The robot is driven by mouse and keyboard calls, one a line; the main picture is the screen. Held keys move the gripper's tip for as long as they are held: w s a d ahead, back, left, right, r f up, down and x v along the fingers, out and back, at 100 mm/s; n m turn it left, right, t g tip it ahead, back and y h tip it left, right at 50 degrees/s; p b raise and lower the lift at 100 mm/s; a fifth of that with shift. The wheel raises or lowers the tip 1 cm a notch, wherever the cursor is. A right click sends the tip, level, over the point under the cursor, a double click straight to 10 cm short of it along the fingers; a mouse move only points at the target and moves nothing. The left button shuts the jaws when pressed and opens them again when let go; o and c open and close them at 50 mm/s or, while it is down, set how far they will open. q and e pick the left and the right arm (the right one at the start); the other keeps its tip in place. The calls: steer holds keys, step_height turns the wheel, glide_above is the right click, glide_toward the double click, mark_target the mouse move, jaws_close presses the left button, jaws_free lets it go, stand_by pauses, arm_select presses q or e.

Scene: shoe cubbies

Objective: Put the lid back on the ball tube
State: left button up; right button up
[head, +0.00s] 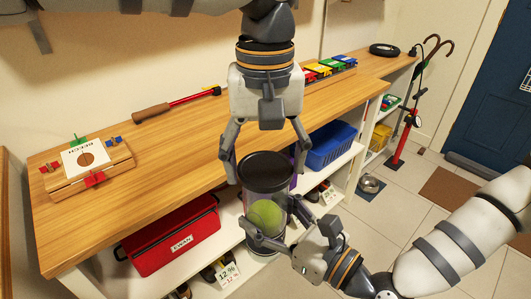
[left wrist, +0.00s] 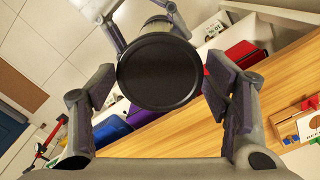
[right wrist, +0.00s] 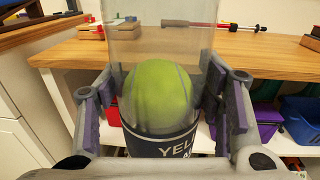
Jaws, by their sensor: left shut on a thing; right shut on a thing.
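The clear ball tube (head: 267,187) stands upright in the air in front of the bench, with a yellow-green tennis ball (head: 265,214) inside. My right gripper (head: 276,226) is shut on the tube at ball height; the right wrist view shows its pads on both sides of the tube (right wrist: 158,45) above a dark label. The black lid (head: 265,164) is at the tube's top, level and in line with it. My left gripper (head: 265,168) comes from above and is shut on the lid (left wrist: 159,71). I cannot tell whether the lid is fully seated.
A wooden bench (head: 190,140) stands behind. A red box (head: 170,236) and blue bin (head: 330,145) sit below.

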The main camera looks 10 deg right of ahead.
arm_select(q)
steer(key=shift+f, duration=0.6)
stand_by(0.4)
steer(key=o, duration=0.8)
steer(key=shift+r, duration=0.1)
step_height(320, 180, up, 12)
steer(key=shift+f, duration=0.1)
